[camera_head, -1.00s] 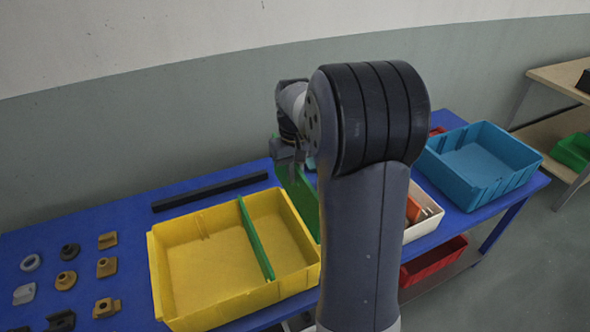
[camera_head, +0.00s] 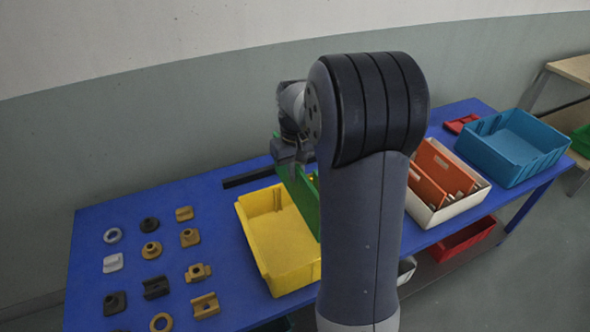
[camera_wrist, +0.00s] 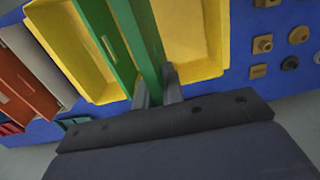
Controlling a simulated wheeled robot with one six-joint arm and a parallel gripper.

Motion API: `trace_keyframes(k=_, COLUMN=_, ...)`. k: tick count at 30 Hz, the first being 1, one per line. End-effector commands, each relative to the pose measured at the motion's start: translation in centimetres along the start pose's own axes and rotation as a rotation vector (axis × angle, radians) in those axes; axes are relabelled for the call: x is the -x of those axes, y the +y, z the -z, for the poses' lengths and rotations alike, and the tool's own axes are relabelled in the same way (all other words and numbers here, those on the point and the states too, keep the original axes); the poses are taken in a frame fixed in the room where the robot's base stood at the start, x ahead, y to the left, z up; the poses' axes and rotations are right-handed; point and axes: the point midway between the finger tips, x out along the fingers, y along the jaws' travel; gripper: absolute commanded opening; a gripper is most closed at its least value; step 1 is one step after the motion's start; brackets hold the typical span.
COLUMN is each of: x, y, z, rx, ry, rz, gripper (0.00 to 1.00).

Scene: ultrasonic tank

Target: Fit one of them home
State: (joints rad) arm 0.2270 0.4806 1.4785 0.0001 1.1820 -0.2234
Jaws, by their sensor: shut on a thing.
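My gripper (camera_head: 292,160) is shut on a green divider panel (camera_head: 302,197), held upright at the yellow bin (camera_head: 249,244). In the wrist view my gripper's fingers (camera_wrist: 157,92) pinch the held panel (camera_wrist: 147,45) by its edge. A second green panel (camera_wrist: 103,42) with a slot stands close beside it, and yellow bin floor (camera_wrist: 190,35) shows on both sides. I cannot tell how deep the held panel sits in the bin. My arm hides the bin's right part in the head view.
A white bin (camera_head: 468,206) with orange panels (camera_head: 440,168) stands right of the yellow bin, then a blue bin (camera_head: 512,150) and a small red tray (camera_head: 460,123). A black bar (camera_head: 248,178) lies behind. Several small parts (camera_head: 151,250) lie spread on the blue table's left.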

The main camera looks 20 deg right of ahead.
Motion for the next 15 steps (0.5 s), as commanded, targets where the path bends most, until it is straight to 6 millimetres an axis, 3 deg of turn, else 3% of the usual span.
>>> trace_keyframes(k=8, x=-0.9, y=0.0, z=0.0, rx=0.0, ry=0.0, rz=0.0, gripper=0.0)
trace_keyframes(k=15, x=-3.0, y=0.0, z=0.0, rx=0.0, ry=0.0, rz=0.0, gripper=0.0)
